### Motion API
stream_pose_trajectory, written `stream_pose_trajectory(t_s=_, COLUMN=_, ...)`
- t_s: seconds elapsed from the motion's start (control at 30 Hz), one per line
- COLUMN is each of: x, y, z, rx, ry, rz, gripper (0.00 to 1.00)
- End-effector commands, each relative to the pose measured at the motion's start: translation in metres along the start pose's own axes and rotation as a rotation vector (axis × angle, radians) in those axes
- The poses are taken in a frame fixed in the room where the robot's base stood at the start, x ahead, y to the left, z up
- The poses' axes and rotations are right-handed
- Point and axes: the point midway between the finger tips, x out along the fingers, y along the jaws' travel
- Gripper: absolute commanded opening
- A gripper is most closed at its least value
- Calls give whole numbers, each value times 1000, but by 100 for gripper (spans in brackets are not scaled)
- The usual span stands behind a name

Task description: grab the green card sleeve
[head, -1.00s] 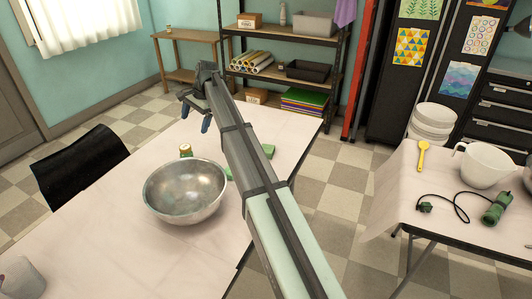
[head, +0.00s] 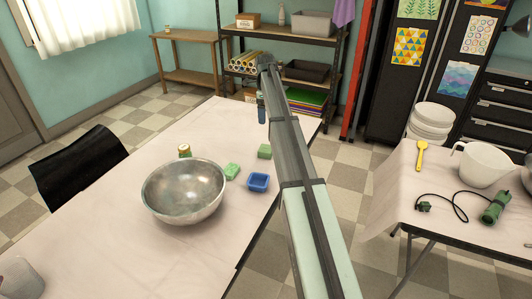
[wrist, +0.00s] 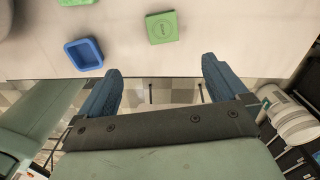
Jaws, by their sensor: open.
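Two green pieces are on the table. One square green block (head: 264,151) lies near the right edge; in the wrist view it is a flat-topped square with a round mark (wrist: 161,27). The other green piece (head: 232,171) lies beside the bowl and is cut off at the top of the wrist view (wrist: 77,2). I cannot tell for certain which is the card sleeve. My gripper (wrist: 162,70) is open and empty, with blue fingers apart. The marked square lies ahead of the gap between them, not touching. In the head view only a blue finger (head: 261,113) shows clearly.
A blue tray (head: 258,182) stands near the table edge, with a metal bowl (head: 185,190) to its left and a small jar (head: 184,150) behind the bowl. A shelf (head: 290,75) stands beyond the table. The table's (head: 110,230) near left part is mostly clear.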

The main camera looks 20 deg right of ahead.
Motion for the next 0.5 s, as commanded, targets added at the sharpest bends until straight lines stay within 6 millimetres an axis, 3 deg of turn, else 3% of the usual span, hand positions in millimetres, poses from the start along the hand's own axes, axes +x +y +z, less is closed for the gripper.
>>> stream_pose_trajectory(t_s=0.2, x=44, y=1, z=0, rx=-2, ry=-1, rz=1, gripper=100)
stream_pose_trajectory(t_s=0.5, x=68, y=0, z=1, rx=-3, ry=-2, rz=0, gripper=100)
